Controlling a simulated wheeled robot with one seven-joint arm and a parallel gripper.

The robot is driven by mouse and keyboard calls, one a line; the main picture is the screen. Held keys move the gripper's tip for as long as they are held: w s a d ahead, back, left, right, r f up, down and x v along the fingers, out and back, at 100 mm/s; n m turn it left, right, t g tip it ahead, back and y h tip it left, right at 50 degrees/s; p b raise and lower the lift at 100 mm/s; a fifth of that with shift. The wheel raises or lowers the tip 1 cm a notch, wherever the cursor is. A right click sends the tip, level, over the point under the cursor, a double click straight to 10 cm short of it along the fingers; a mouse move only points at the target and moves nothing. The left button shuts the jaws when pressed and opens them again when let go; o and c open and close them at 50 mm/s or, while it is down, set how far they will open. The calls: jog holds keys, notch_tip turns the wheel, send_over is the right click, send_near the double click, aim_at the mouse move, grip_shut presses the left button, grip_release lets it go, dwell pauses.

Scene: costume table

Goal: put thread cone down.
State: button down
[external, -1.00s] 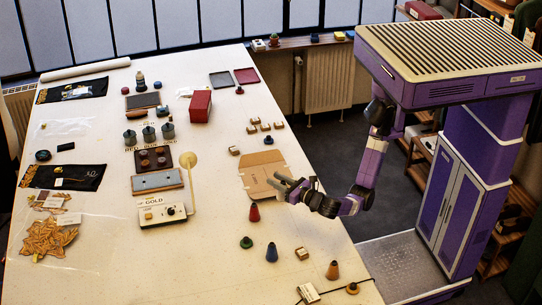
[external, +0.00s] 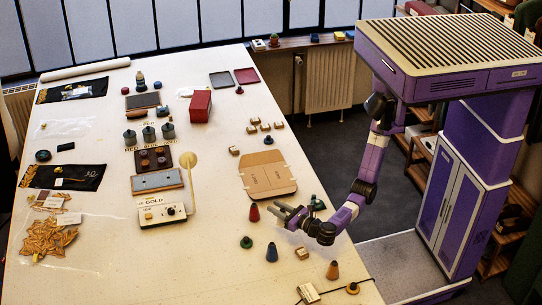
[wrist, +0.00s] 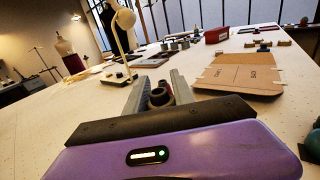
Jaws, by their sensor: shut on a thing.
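My gripper (external: 284,215) is low over the right part of the table, its fingers pointing left. In the wrist view a small dark, brownish round thing (wrist: 157,96), apparently the thread cone, sits between the two fingers, which are shut on it. Its full shape and whether it touches the table cannot be told; in the external view my fingers mostly hide it. A red cone (external: 254,213) stands upright just left of my fingertips. A green cone (external: 246,242), a blue cone (external: 271,252) and an orange cone (external: 332,270) stand nearer the front.
A flat cardboard piece (external: 268,175) lies behind my gripper. A dark green item (external: 317,203) stands by the right table edge, close to my wrist. A small block (external: 302,253) lies in front.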

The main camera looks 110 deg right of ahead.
jog(key=shift+f, duration=2.45)
jog(key=shift+f+b, duration=0.2)
jog(key=shift+b, duration=0.15)
jog(key=c, duration=1.1)
grip_release()
jog(key=shift+r+p, duration=0.2)
jog(key=shift+p, duration=0.5)
jog(key=b+v, duration=0.1)
jog(key=v, duration=0.1)
jog(key=b+v, duration=0.1)
jog(key=v, duration=0.1)
jog(key=f+b+v, duration=0.1)
jog(key=b+v, duration=0.1)
jog(key=v, duration=0.1)
jog(key=shift+o, duration=0.3)
jog(key=shift+s+a+r, duration=0.15)
jog(key=shift+s+a, duration=0.1)
jog(key=shift+a, duration=0.1)
